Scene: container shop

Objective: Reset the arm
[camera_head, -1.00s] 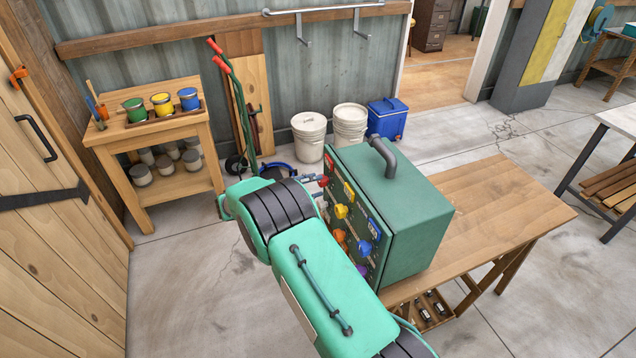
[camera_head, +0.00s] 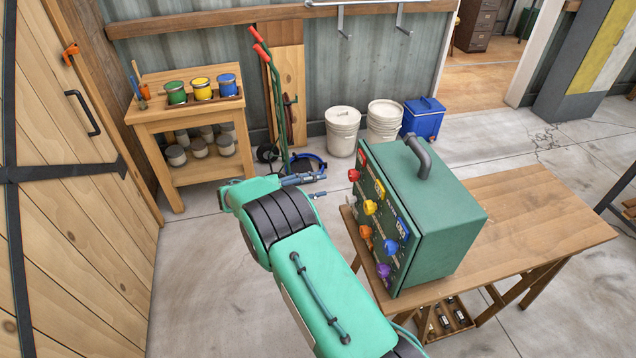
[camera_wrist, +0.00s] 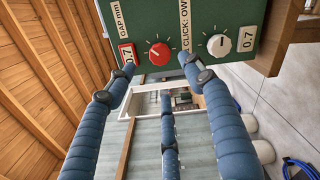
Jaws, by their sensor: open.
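My green arm reaches from the bottom of the head view to my gripper (camera_head: 312,187), whose blue-grey fingers point right toward the green control box. They are apart and empty. The green control box (camera_head: 445,235) stands on the wooden table, its panel of coloured knobs facing left toward my arm. A clear gap shows between my fingers and the panel. In the wrist view my gripper (camera_wrist: 158,80) has its blue fingers spread. Beyond them, at the top, are the panel's red knob (camera_wrist: 159,54) and white knob (camera_wrist: 218,45), with nothing held.
The wooden table (camera_head: 535,215) is bare right of the box. A small bench (camera_head: 150,115) with green, yellow and blue paint pots stands back left. White buckets (camera_head: 342,130) and a blue cooler (camera_head: 423,118) stand along the wall. A plank door (camera_head: 60,230) is left; floor lies open between.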

